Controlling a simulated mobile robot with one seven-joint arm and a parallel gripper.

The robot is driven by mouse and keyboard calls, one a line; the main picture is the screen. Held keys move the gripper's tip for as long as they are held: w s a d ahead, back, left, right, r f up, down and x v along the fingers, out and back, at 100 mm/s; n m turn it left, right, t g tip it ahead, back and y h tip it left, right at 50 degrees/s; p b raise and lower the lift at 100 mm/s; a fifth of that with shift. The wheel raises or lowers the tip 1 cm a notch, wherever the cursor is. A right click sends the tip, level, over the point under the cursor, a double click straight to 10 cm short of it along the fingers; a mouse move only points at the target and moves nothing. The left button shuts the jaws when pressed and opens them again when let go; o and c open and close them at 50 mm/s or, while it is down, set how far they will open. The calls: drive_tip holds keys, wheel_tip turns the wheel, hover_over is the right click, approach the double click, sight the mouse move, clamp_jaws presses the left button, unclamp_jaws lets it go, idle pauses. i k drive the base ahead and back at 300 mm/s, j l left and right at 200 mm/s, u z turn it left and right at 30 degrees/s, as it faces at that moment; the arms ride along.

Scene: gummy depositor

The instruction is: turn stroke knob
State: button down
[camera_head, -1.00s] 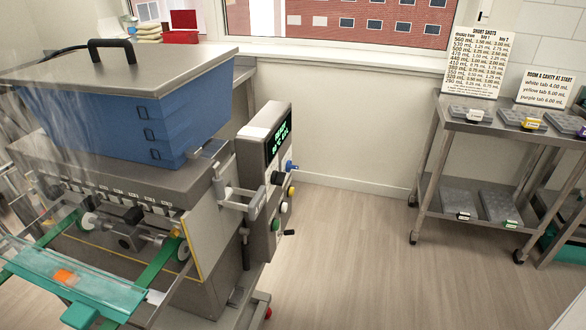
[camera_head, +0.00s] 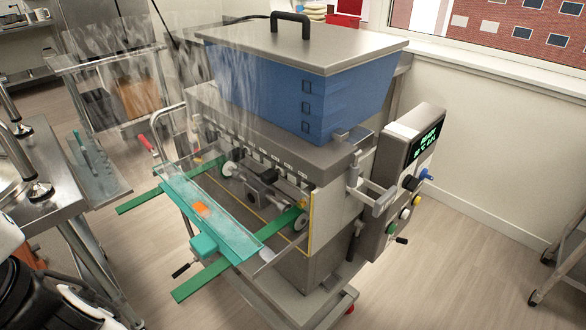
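The depositor's grey control panel (camera_head: 408,165) is on the right side of the machine, with a lit green display (camera_head: 426,140). Below the display are a black knob (camera_head: 410,183), a blue knob (camera_head: 426,175), a yellow knob (camera_head: 417,200), a white knob (camera_head: 405,213) and a green knob (camera_head: 391,228). A small black handle (camera_head: 401,240) sticks out low on the panel. I cannot read labels, so I cannot tell which one is the stroke knob. White and black parts of my arm show at the lower left, far from the panel. My gripper's fingertips are not in view.
The blue hopper (camera_head: 300,95) with its steel lid tops the machine. A teal tray (camera_head: 190,205) with an orange piece (camera_head: 201,209) sits on green rails at the front. A steel table (camera_head: 55,180) stands left. Open floor (camera_head: 450,270) lies right of the panel.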

sight(424, 174)
drive_tip(key=i+z, duration=0.2)
drive_tip(key=z, duration=0.3)
drive_tip(key=i+z, duration=0.2)
drive_tip(key=z, duration=0.25)
drive_tip(key=i+z, duration=0.2)
drive_tip(key=z, duration=0.3)
